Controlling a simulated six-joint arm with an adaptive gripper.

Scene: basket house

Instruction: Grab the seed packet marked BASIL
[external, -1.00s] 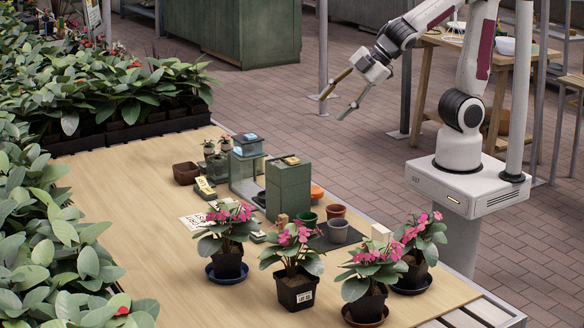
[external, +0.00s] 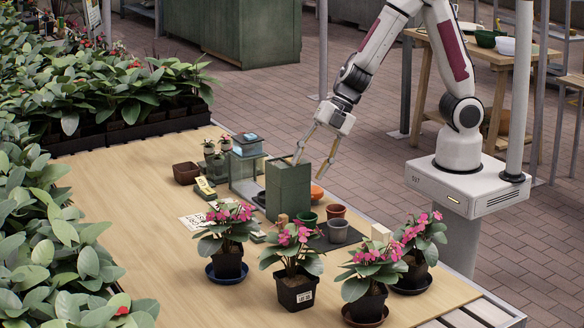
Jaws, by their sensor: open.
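No lettering is readable at this size, so I cannot tell which item is marked BASIL. My gripper (external: 308,170) is open, pointing down at the top of a tall green box (external: 288,190) on the table. One finger is at the top of the box and the other hangs beyond its right side; I cannot tell if they touch it. The small yellowish item seen earlier on the box top is not clearly visible now, perhaps hidden by the finger. A yellow packet-like item (external: 205,186) lies left of the glass-sided case (external: 244,172).
Potted pink flowers (external: 228,240) line the table's near side. A printed white sheet (external: 193,221) lies to the left. The wooden table (external: 130,195) is clear at left; leafy plants border it.

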